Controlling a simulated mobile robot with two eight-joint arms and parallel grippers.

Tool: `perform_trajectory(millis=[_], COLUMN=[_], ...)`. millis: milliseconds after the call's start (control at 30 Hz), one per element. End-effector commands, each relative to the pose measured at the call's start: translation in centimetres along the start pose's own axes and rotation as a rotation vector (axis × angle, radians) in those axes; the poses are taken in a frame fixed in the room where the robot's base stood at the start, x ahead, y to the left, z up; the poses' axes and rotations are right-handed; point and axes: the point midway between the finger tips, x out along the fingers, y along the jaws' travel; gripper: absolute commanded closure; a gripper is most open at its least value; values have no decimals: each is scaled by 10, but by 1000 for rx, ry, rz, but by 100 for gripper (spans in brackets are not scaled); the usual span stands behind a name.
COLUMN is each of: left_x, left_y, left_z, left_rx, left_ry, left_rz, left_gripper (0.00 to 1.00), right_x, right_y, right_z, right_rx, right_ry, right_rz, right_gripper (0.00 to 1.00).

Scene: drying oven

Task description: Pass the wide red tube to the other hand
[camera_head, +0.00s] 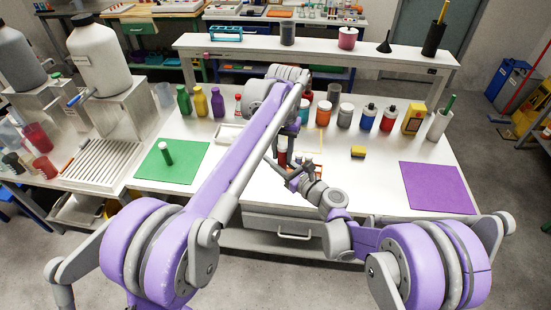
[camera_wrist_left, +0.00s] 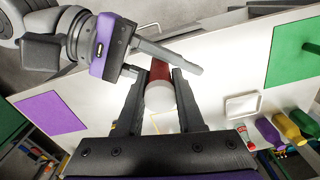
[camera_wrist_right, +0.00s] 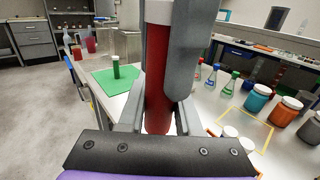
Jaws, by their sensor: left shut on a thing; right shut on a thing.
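The wide red tube (camera_wrist_right: 157,85) with a white cap stands upright between both grippers in the right wrist view. It also shows in the left wrist view as a red body (camera_wrist_left: 160,70) below the white cap (camera_wrist_left: 160,97), and small in the head view (camera_head: 283,159). My left gripper (camera_wrist_left: 157,84) is shut on it near the cap. My right gripper (camera_wrist_right: 157,118) is shut on the lower part of the same tube. Both grippers hold it above the white table. In the head view my left arm hides much of the handover.
A green mat (camera_head: 172,165) with a green tube (camera_head: 165,153) lies left, a purple mat (camera_head: 436,188) right. A small white tray (camera_wrist_left: 243,105) is nearby.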

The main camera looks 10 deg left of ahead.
Motion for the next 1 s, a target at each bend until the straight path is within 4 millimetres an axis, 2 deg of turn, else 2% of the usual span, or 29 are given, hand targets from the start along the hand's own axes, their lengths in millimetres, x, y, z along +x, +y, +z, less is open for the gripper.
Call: perform_trajectory(millis=[67, 100, 300, 667, 767, 1000], left_x=[0, 0, 0, -5, -17, -68], left_y=[-1, -1, -1, 0, 0, 0], left_z=[1, 1, 1, 0, 0, 0], left_rx=[-1, -1, -1, 0, 0, 0], left_ry=[-3, -4, -3, -2, -2, -2], left_rz=[-1, -1, -1, -1, -1, -1], left_gripper=[100, 61, 28, 28, 28, 28], right_x=[0, 0, 0, 0, 0, 0], right_y=[-2, -2, -2, -1, -1, -1], right_z=[0, 0, 0, 0, 0, 0], right_rx=[0, 1, 1, 0, 0, 0], right_ry=[0, 0, 0, 0, 0, 0], right_rz=[-4, -5, -4, -3, -3, -3], right_gripper=[100, 100, 100, 100, 100, 100])
